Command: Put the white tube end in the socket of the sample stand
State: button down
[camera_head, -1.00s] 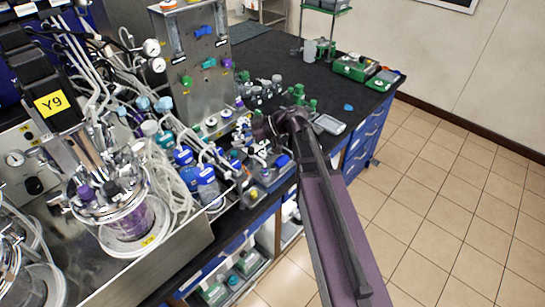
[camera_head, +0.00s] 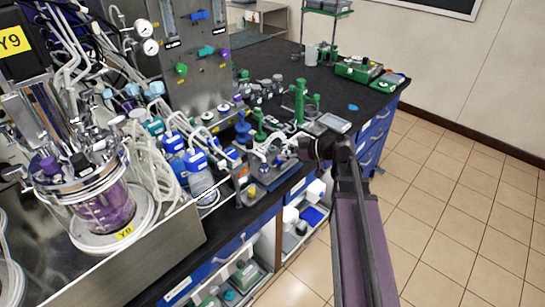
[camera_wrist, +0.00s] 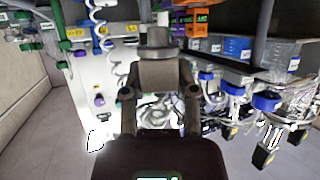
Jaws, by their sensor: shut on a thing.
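My gripper (camera_head: 306,148) is over the front edge of the black bench in the head view, at the right end of a low grey stand with small fittings (camera_head: 268,178). This may be the sample stand; its socket cannot be made out. In the wrist view my gripper (camera_wrist: 157,62) is shut on a pale grey-white cylindrical piece (camera_wrist: 157,37), which stands out beyond the fingertips. It appears to be the white tube end. In the head view the held piece is too small to make out, and whether it touches the stand cannot be told.
Blue-capped bottles (camera_head: 199,175) and coiled clear tubing stand left of the grey stand, with a glass bioreactor (camera_head: 100,205) further left. A green stand (camera_head: 300,102) and a grey handheld device (camera_head: 334,123) are behind my gripper. The tiled floor (camera_head: 455,220) at right is clear.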

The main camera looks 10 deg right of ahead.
jog(key=shift+d, duration=0.1)
dwell(0.3)
jog(key=b, duration=0.1)
send_over(270, 157)
jog(key=w+d, duration=0.2)
jog(key=shift+w+a+f, duration=0.2)
jog(key=shift+f, duration=0.55)
jog(key=shift+w, duration=0.1)
jog(key=shift+w+f+b, duration=0.3)
jog(key=shift+f+b, duration=0.25)
jog(key=shift+b, duration=0.05)
jog(key=shift+w+f+b, duration=0.25)
jog(key=shift+f+b, duration=0.25)
jog(key=shift+b, duration=0.1)
jog(key=shift+f+b, duration=0.8)
jog(key=shift+f+b, duration=0.5)
jog(key=shift+b, duration=0.05)
jog(key=shift+c, duration=2)
grip_release()
jog(key=shift+s, duration=0.1)
